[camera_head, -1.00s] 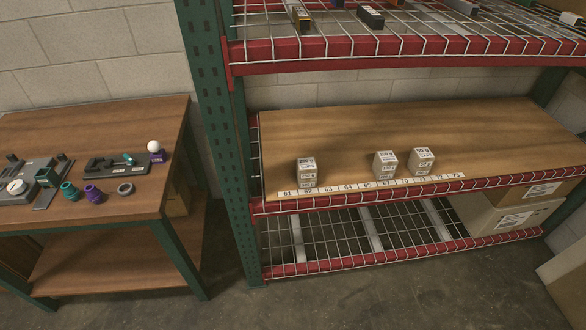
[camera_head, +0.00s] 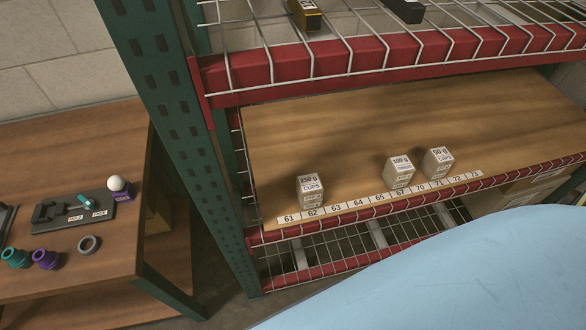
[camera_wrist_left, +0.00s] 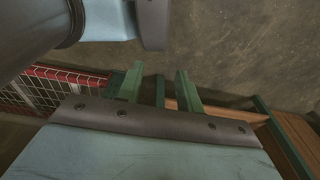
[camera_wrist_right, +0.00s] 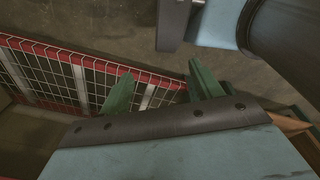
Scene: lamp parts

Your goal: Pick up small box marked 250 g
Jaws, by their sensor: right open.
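The small box marked 250 g (camera_head: 311,190) is a pale cube-like box with black print. It stands upright at the left end of the wooden shelf board, just behind labels 61 and 62. A box marked 100 g (camera_head: 399,172) and one marked 50 g (camera_head: 437,161) stand further right. My left gripper (camera_wrist_left: 158,80) shows in the left wrist view with its green fingers apart, empty, above the floor. My right gripper (camera_wrist_right: 160,78) shows in the right wrist view, open and empty, with the wire shelf behind it. Neither gripper shows in the head view.
A red-edged wire shelf (camera_head: 380,56) hangs over the board, and a green post (camera_head: 170,110) stands at its left. A wooden table (camera_head: 95,240) with lamp parts is at the left. A large light-blue surface, seemingly my arm, covers the lower right. The board behind the boxes is clear.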

